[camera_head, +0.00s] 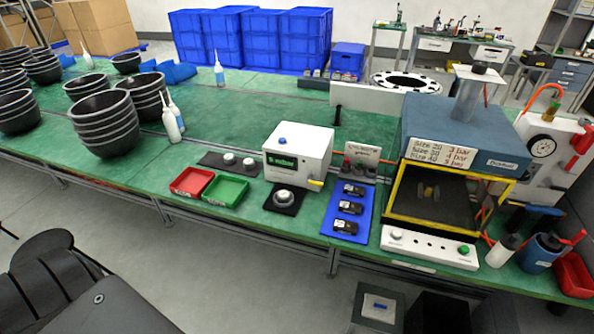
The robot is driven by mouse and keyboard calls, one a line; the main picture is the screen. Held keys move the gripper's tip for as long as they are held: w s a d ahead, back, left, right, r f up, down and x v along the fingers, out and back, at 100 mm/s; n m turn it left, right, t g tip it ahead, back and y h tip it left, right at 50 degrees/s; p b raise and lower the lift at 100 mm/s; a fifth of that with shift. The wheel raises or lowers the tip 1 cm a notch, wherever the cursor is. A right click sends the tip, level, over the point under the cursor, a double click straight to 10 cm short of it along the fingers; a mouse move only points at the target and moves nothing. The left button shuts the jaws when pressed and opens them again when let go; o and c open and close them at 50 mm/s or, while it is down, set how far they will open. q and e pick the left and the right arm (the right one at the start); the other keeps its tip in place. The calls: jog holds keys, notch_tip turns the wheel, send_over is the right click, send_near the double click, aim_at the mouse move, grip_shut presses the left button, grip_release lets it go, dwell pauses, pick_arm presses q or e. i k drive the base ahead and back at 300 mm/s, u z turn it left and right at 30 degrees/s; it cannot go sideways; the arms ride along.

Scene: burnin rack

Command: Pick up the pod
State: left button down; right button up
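No object is labelled as the pod. Three small black devices, (352,190), (350,208) and (345,227), lie in a column on a blue mat (337,213) near the front edge of the green bench. A round metal piece (284,197) sits on a black pad left of the mat. I cannot tell from the view which of these is the pod. Neither of my grippers is in view.
A white box machine (299,154) stands behind the pad. Red (191,181) and green (227,190) trays lie left. A blue press with yellow frame (448,197) stands right. Stacked black bowls (104,126) fill the bench's left. The middle back is fairly clear.

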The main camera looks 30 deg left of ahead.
aim_at(283, 196)
jog(key=u, duration=1.05)
